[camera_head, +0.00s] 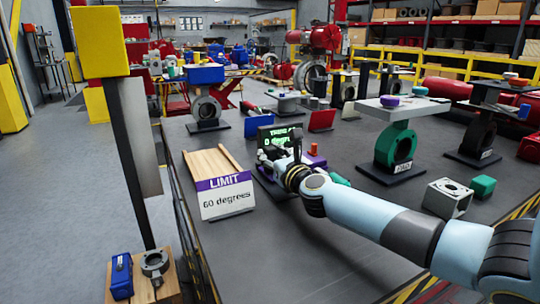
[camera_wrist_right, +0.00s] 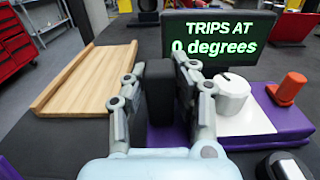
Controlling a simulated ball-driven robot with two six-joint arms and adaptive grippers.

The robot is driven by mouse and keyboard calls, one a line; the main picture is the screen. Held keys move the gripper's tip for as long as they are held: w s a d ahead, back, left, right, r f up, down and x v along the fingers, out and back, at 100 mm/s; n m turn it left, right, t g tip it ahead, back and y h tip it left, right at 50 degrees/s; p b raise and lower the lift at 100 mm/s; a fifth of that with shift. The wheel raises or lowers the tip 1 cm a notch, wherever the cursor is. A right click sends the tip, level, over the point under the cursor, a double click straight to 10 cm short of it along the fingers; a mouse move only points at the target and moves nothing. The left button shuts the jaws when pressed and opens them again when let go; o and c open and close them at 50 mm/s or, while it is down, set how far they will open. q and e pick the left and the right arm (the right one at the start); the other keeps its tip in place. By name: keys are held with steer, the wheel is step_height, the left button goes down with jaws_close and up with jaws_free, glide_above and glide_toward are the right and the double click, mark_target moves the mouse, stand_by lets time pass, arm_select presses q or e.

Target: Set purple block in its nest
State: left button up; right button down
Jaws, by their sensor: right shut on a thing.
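My right gripper (camera_head: 272,152) is at the near side of a dark display (camera_head: 280,136). In the right wrist view its two fingers (camera_wrist_right: 157,85) are shut on a dark upright piece (camera_wrist_right: 158,100). Purple shows below that piece, and a purple base (camera_wrist_right: 268,139) carries a white plate, a white knob (camera_wrist_right: 231,92) and an orange peg (camera_wrist_right: 289,88). I cannot tell whether the dark piece is joined to the purple base. A small purple piece (camera_head: 390,100) sits on the white plate of the green valve (camera_head: 398,146). I cannot make out which spot is the nest. My left gripper is not in view.
A wooden tray (camera_head: 208,163) lies left of my right gripper, behind a "LIMIT 60 degrees" sign (camera_head: 226,197). The display reads "TRIPS AT 0 degrees". A white block with a bore (camera_head: 447,198) and a green block (camera_head: 483,185) lie at right. The front of the table is clear.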

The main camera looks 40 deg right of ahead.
steer(key=c, duration=1)
jaws_free()
steer(key=shift+f, duration=0.1)
steer(key=v, duration=1.2)
steer(key=shift+a, duration=0.1)
